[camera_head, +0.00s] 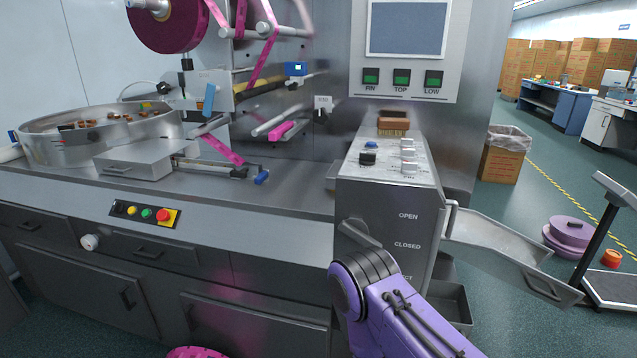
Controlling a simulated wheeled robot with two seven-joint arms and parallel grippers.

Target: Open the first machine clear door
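The flow wrap machine (300,209) fills the left and middle of the head view. Pink film runs from a large roll (172,22) down through its rollers. I cannot make out a clear door panel or its handle with certainty. A purple arm of mine with a dark joint comes in from the lower right, in front of the control box (410,205) marked OPEN and CLOSED. A dark angled piece (358,234) shows just above the joint; I cannot tell whether it is a lever. Neither gripper's fingers show.
A screen (408,28) and green buttons (401,77) are above the control box. A round metal bowl (40,148) holds small brown pieces at left. A metal chute (500,240) juts out right. A lined bin (505,155) stands behind it.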

